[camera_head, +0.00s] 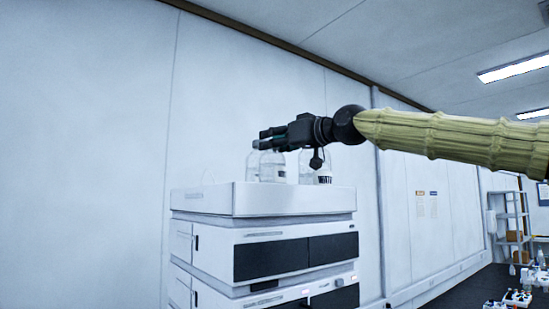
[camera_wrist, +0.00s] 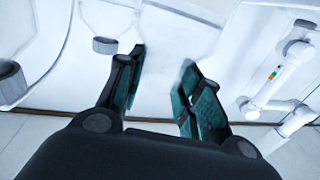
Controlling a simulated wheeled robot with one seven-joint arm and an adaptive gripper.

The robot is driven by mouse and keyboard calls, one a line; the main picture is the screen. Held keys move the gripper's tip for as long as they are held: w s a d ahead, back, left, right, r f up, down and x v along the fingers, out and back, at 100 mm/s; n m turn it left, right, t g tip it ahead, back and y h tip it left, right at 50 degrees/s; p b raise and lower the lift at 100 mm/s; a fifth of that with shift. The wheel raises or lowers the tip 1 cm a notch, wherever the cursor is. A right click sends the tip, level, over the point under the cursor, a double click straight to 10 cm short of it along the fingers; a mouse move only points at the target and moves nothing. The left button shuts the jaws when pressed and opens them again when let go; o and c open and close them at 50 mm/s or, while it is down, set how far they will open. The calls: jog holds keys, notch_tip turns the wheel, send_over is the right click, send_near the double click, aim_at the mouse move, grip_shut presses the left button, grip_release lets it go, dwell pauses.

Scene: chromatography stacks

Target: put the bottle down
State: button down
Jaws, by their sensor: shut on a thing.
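Several clear glass bottles stand or are held at the raised-rim top tray (camera_head: 285,201) of the white instrument stack. My gripper (camera_head: 266,139) is above the tray, with its fingers at the neck of a clear bottle (camera_head: 272,168). Another clear bottle (camera_head: 252,167) shows to its left, and one with a dark label (camera_head: 309,169) to its right, partly behind my gripper. In the wrist view my fingers (camera_wrist: 163,68) stand apart around something clear and hard to make out. Whether the held bottle's base touches the tray is hidden by the rim.
The wrist view shows grey-capped bottles (camera_wrist: 105,45) left of my fingers and a white jointed tubular thing (camera_wrist: 285,75) at the right. A pale wall (camera_head: 120,150) stands behind the stack. A shelf (camera_head: 511,225) and small bottles are far right.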

aim_at(271, 158)
jog(key=shift+s+a+f, duration=0.1)
jog(key=shift+a+f, duration=0.25)
jog(key=shift+f, duration=0.05)
jog(key=shift+a+f+p, duration=0.15)
jog(key=shift+f+p, duration=0.6)
jog(key=shift+f, duration=0.8)
jog(key=shift+d+f, duration=0.1)
jog(key=shift+d, duration=0.15)
jog(key=shift+s+a+f, duration=0.1)
jog(key=shift+a, duration=0.3)
jog(key=c, duration=1.4)
grip_release()
jog(key=shift+a+f, duration=0.1)
jog(key=o, duration=0.3)
jog(key=shift+o, duration=0.7)
jog(key=shift+d, duration=0.35)
jog(key=shift+a, duration=0.1)
